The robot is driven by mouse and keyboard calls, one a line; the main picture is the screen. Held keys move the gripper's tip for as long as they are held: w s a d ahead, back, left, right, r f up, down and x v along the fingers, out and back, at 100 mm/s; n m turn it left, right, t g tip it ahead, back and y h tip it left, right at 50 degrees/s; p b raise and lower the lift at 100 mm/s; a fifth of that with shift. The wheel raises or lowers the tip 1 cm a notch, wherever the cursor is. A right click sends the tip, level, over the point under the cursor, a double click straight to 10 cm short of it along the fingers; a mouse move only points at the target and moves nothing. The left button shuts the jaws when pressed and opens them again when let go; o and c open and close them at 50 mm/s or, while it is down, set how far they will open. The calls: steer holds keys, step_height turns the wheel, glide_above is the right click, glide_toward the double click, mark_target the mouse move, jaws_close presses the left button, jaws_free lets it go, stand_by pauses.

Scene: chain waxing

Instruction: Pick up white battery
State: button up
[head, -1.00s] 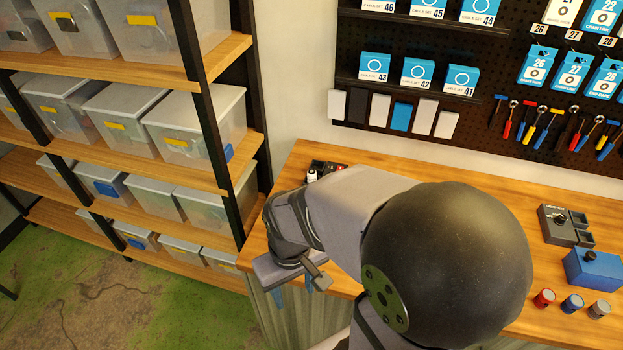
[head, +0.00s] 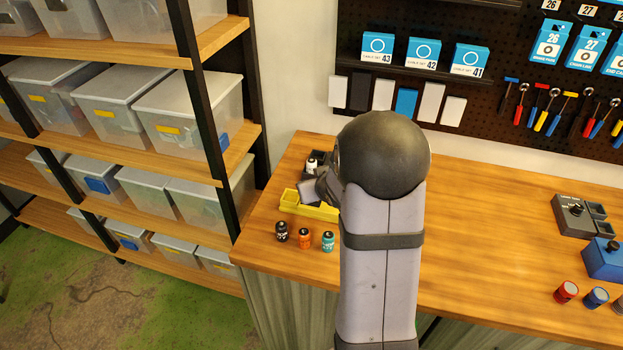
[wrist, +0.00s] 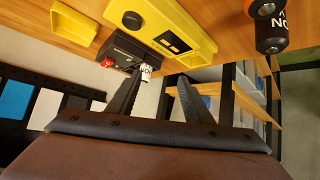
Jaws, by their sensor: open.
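The white battery (head: 312,163) is at the left end of a small black holder (head: 345,160) at the back left of the workbench. In the wrist view the white battery (wrist: 147,71) shows small, just beyond the tip of the left finger, at the black holder (wrist: 125,50). I cannot tell how deep it sits. My gripper (wrist: 161,73) is open, with nothing between its fingers.
A shelf of clear bins is left of the bench (head: 490,220). A pegboard rises behind.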

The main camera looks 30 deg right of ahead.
mark_target(313, 165)
steer(key=w+d+t, duration=0.1)
steer(key=w+d+f+t+b, duration=0.1)
steer(key=d, duration=0.1)
steer(key=w+d+b, duration=0.1)
steer(key=shift+w+d+f+t+y, duration=0.1)
steer(key=shift+d+f+t+y, duration=0.1)
steer(key=shift+f+t+y, duration=0.15)
steer(key=shift+w+d+r+t, duration=0.15)
steer(key=shift+w+d+t, duration=0.15)
steer(key=shift+t, duration=0.25)
steer(key=shift+p+x, duration=1.4)
steer(key=shift+x, duration=1.6)
steer(key=shift+w+f, duration=0.25)
steer(key=shift+w, duration=0.35)
jaws_close()
